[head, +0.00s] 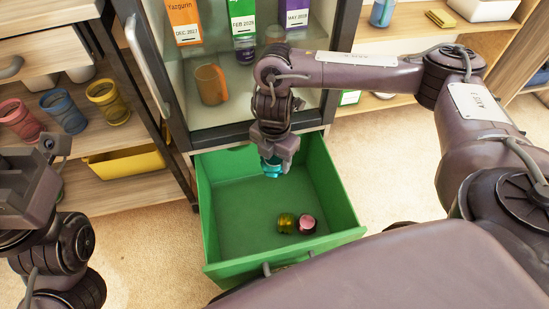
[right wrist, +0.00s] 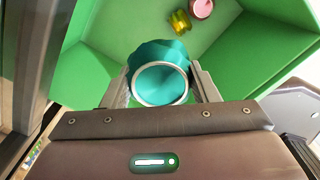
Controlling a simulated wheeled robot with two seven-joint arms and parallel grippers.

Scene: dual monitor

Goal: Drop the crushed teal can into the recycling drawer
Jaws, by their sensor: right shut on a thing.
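The crushed teal can (head: 271,168) is held in my right gripper (head: 274,162), above the back part of the open green drawer (head: 232,222). In the right wrist view the can (right wrist: 160,80) sits between both fingers, its round silver-rimmed end facing the camera. The drawer's green floor and walls (right wrist: 110,30) show beyond it. My left gripper (head: 35,160) is at the left edge of the head view, away from the drawer; whether its jaws are open cannot be told.
A yellow can (head: 286,223) and a pink can (head: 307,223) lie on the drawer floor. Above the drawer is a cabinet with an orange mug (head: 211,84) and boxes. A shelf at left holds several colored cups (head: 64,111) and a yellow bin (head: 126,161).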

